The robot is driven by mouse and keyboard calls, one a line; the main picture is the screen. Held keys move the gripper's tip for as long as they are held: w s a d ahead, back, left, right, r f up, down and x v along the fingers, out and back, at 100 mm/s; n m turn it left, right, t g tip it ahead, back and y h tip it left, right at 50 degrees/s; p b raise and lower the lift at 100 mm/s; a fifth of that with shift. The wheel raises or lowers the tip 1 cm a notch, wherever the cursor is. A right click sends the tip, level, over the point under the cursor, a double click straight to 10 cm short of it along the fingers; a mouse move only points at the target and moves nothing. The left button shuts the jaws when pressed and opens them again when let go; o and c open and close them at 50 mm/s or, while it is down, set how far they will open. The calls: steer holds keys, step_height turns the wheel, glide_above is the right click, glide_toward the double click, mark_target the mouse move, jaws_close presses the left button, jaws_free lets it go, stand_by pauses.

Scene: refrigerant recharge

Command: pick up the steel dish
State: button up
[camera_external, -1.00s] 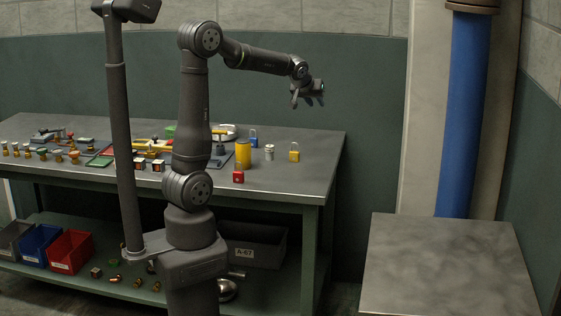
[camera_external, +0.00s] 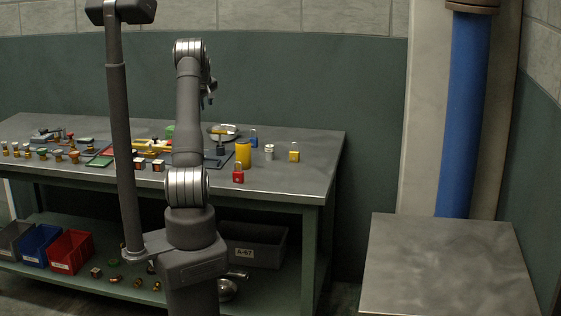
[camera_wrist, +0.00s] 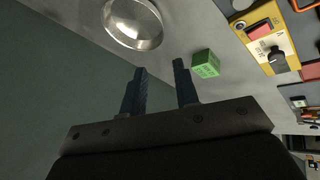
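The steel dish (camera_external: 231,130) is round and shallow and sits at the back of the workbench, partly hidden behind smaller items. In the wrist view the steel dish (camera_wrist: 135,39) shows at the top, left of centre, beyond my fingertips, and looks empty. My gripper (camera_wrist: 160,67) is open, with its two fingers apart and nothing between them. In the outside view my gripper (camera_external: 208,92) is above the back of the bench, partly hidden by my arm, and apart from the dish.
A green block (camera_wrist: 206,64) lies near the dish, right of my fingers. A yellow control box (camera_wrist: 265,38) is farther right. A yellow cylinder (camera_external: 243,154) and red (camera_external: 238,176), blue (camera_external: 254,139) and yellow (camera_external: 294,155) padlocks stand on the bench. A side table (camera_external: 450,265) is bare.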

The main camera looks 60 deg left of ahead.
steer(key=shift+x, duration=8.7)
steer(key=shift+s+f, duration=0.1)
steer(key=shift+s, duration=0.1)
steer(key=shift+c, duration=0.5)
jaws_close()
